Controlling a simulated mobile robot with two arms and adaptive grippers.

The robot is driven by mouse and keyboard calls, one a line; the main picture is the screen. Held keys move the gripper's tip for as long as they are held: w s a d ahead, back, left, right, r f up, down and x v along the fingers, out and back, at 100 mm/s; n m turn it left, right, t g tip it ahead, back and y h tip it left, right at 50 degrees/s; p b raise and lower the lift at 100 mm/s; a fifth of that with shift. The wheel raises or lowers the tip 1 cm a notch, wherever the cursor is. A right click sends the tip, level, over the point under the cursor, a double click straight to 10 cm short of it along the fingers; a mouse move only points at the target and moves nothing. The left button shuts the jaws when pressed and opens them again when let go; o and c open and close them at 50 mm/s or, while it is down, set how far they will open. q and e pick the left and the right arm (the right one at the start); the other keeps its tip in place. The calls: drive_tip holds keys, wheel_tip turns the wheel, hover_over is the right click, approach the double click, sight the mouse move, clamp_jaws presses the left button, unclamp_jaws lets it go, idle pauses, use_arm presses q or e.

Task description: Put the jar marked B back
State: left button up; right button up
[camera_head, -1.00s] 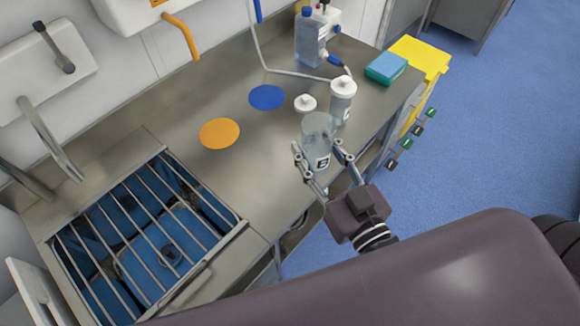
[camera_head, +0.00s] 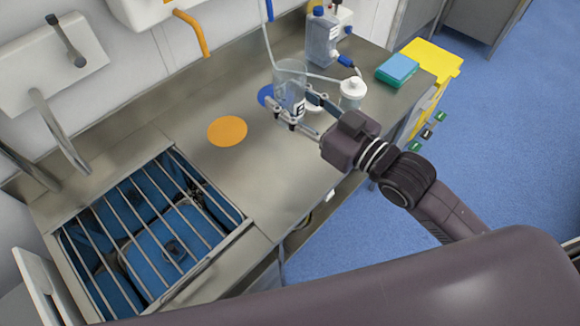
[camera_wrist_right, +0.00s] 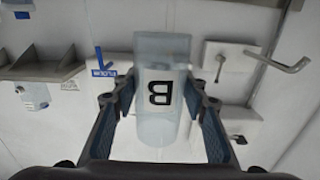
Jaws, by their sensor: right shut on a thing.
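The clear, lidless jar marked B (camera_head: 289,80) is upright between the fingers of my right gripper (camera_head: 294,112), above the steel counter. In the right wrist view the jar (camera_wrist_right: 163,120) fills the space between both fingers, its B appearing upside down. The blue disc (camera_head: 264,94) on the counter is partly hidden behind the jar. The orange disc (camera_head: 227,131) lies bare to the left. Another jar with a white lid (camera_head: 352,87) stands to the right, partly hidden by my gripper. My left gripper is out of view.
A bottle (camera_head: 321,38) stands at the back with a tube running over the counter. A barred sink (camera_head: 150,235) is at the left. The counter around the orange disc is clear.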

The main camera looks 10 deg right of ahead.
drive_tip(key=shift+f, duration=9.8)
drive_tip(key=shift+f, duration=0.2)
drive_tip(key=o, duration=1.2)
drive_tip(key=shift+c, duration=0.2)
